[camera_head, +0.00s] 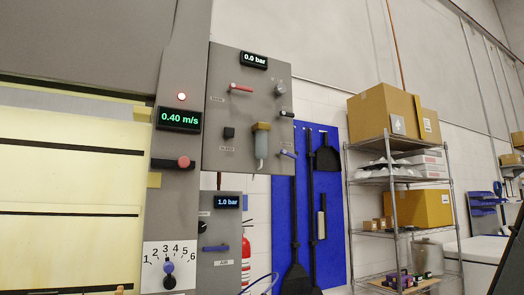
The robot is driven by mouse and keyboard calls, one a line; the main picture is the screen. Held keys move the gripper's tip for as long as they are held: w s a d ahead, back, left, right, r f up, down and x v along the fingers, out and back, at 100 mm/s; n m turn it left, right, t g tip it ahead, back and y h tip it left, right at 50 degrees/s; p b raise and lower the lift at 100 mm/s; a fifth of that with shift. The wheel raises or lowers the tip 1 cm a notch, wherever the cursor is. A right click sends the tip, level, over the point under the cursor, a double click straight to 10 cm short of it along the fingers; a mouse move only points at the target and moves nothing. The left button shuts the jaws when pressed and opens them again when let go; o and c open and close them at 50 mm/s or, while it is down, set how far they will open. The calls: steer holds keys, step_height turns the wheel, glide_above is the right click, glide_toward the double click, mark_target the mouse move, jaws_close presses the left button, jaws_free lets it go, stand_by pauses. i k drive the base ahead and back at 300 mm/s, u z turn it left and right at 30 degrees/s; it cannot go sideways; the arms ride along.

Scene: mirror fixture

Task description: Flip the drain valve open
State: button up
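A grey upright panel (222,120) carries several small valves and a display (254,60) reading 0.0 bar. A red lever (241,88) lies nearly level at its upper left. A clear bowl with a tan top (261,145) hangs at its lower middle. A small blue lever (288,154) sticks out to the right of the bowl, tilted slightly down to the right. A black lever (287,114) sits above it. The labels are too small to read, so I cannot tell for sure which lever is the drain valve. My gripper is not in view.
A grey column (181,60) left of the panel has a 0.40 m/s display (179,120) and a red knob (184,162). A lower box (220,270) shows 1.0 bar and a blue lever (216,248). A blue tool board (335,200) and wire shelf (400,178) stand right.

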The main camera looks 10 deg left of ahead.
mark_target(283, 152)
steer(key=u, duration=0.45)
steer(key=k, duration=1)
steer(key=z, duration=0.25)
steer(key=i, duration=0.55)
steer(key=z, duration=0.7)
steer(key=i, duration=1.4)
steer(key=u, duration=0.7)
